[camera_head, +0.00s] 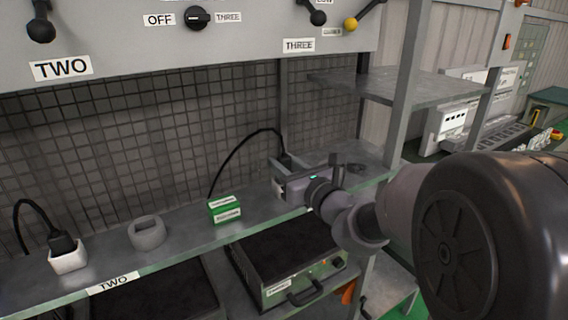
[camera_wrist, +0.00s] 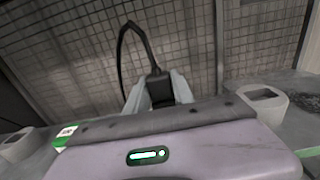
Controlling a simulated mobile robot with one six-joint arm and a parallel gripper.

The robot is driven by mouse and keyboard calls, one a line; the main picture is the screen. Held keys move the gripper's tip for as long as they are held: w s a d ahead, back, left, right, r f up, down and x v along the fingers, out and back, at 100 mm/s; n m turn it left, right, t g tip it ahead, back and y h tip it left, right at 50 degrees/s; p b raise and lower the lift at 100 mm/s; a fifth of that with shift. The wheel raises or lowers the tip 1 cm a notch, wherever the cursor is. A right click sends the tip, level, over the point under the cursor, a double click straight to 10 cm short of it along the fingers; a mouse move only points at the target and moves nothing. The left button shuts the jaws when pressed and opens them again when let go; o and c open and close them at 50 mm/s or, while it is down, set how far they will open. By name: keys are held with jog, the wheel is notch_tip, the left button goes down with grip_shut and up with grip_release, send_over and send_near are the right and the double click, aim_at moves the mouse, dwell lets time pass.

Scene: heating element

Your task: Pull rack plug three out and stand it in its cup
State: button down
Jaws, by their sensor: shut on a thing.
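Plug three, black with a black cable, shows in the head view (camera_head: 285,160) behind my gripper (camera_head: 292,172). In the wrist view, the plug (camera_wrist: 158,88) stands between the two grey fingers of my gripper (camera_wrist: 160,98), which is shut on it. A whitish block (camera_head: 278,190), perhaps its socket, shows below the gripper. The plug's lower end is hidden, so I cannot tell whether it is seated. A grey cup (camera_head: 356,170) stands on the shelf to the right of the gripper; it also shows at the right of the wrist view (camera_wrist: 265,98), with its opening empty.
A green-and-white box (camera_head: 224,208) stands left of my gripper on the shelf (camera_head: 185,232). Further left are another grey cup (camera_head: 147,233) and a black plug (camera_head: 63,243) in a white socket (camera_head: 69,260). A post (camera_head: 405,85) and upper shelf (camera_head: 400,86) border the right side.

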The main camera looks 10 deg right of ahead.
jog(key=shift+f+b, duration=1.05)
jog(key=shift+f, duration=0.15)
jog(key=c, duration=1)
grip_release()
jog(key=b+v, duration=0.3)
jog(key=v, duration=1.4)
jog(key=shift+s+b, duration=0.2)
jog(key=shift+b, duration=0.15)
